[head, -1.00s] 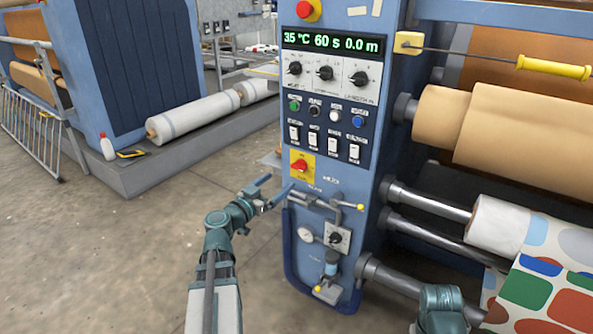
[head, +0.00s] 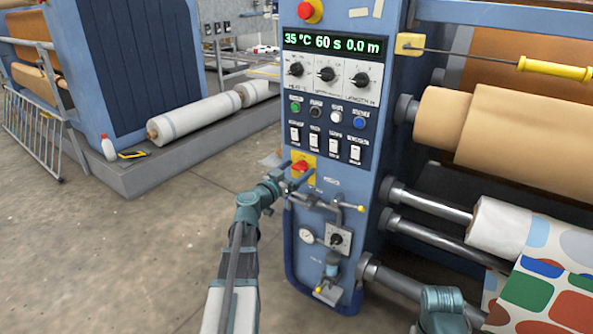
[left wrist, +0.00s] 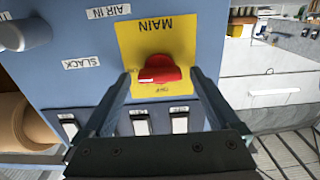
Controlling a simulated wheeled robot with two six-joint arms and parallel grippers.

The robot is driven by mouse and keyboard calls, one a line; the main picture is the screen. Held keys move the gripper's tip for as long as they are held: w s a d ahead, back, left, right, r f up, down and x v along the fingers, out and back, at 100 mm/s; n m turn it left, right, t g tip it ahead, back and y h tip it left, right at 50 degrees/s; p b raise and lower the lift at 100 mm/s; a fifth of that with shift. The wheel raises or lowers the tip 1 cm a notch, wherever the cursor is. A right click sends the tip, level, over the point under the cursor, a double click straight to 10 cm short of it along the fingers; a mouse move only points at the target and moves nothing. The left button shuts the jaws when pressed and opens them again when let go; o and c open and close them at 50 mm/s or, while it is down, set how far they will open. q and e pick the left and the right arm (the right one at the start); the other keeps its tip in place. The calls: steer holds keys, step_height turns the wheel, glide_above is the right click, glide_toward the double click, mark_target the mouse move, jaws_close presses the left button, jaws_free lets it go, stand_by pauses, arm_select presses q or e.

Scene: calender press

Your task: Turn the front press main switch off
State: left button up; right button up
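The main switch is a red rotary knob (head: 300,167) on a yellow plate (head: 309,161), low on the blue front panel of the press (head: 330,190). In the left wrist view the red knob (left wrist: 160,70) lies between my finger tips, and the yellow plate (left wrist: 148,42) reads MAIN, upside down. My left gripper (head: 295,178) is open at the switch, one finger on either side of the knob; contact with it cannot be told. Only part of my right arm shows at the bottom right of the head view; its gripper cannot be seen.
Above the switch are rocker switches (head: 325,143), buttons, dials and a lit display (head: 331,45). Below it are a valve with a yellow-tipped handle (head: 325,205) and a gauge (head: 306,236). Rollers (head: 500,125) stand to the right. Open floor (head: 120,260) lies to the left.

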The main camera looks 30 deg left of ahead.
arm_select(q)
steer(key=c, duration=1.3)
steer(key=shift+c, duration=0.2)
steer(key=n, duration=0.5)
steer(key=shift+a, duration=0.1)
steer(key=n, duration=0.8)
steer(key=shift+a+f+n, duration=0.1)
steer(key=shift+f+n, duration=0.05)
steer(key=shift+n, duration=2.15)
